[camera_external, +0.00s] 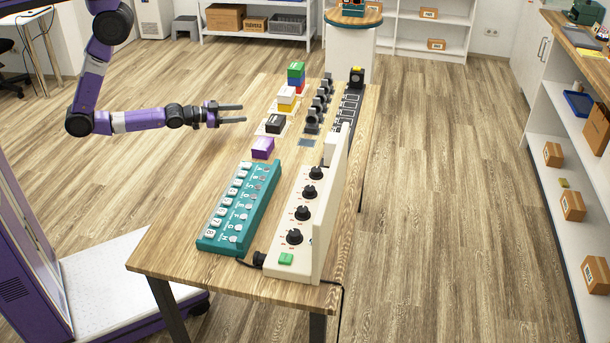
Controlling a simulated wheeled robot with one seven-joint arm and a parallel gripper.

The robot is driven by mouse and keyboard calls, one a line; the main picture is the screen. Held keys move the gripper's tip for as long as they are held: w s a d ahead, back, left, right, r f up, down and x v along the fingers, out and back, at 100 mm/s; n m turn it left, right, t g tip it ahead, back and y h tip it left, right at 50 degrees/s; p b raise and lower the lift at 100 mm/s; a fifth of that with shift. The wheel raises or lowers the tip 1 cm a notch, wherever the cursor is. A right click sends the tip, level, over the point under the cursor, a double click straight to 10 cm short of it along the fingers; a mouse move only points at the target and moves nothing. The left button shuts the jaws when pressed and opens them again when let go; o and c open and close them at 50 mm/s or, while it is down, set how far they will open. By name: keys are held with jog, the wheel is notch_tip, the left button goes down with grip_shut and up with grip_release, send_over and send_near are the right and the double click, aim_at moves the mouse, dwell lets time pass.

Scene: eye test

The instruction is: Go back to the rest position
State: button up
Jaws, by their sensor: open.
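My gripper (230,113) is at the end of my purple arm, which reaches in from the upper left. It is held out level over the left side of the wooden table (170,243). Its two dark fingers are apart and point right, with nothing between them. A dark block (274,123) and a purple block (262,147) stand on the table, lower right of the gripper in the picture. The gripper appears clear of both, but its exact height above the table cannot be told.
The table bears a teal board (246,203), a white panel with black knobs (303,213), and stacks of colored blocks (296,75). Shelves with boxes (573,205) line the right side. A round-topped stand (350,38) is behind the table. The floor right of the table is clear.

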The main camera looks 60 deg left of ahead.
jog(key=s+a+r+n+y, duration=0.1)
jog(key=s+r, duration=0.2)
jog(key=s, duration=0.4)
jog(key=s+a+r+n+y, duration=0.1)
jog(key=s+a+r+n, duration=0.1)
jog(key=s, duration=0.5)
jog(key=s+a+r+n+g+y, duration=0.1)
jog(key=s+r, duration=0.2)
jog(key=s, duration=0.4)
jog(key=shift+s+a+r+n+b, duration=0.25)
jog(key=shift+s+r+n+b, duration=0.05)
jog(key=shift+n, duration=0.1)
dwell(1.3)
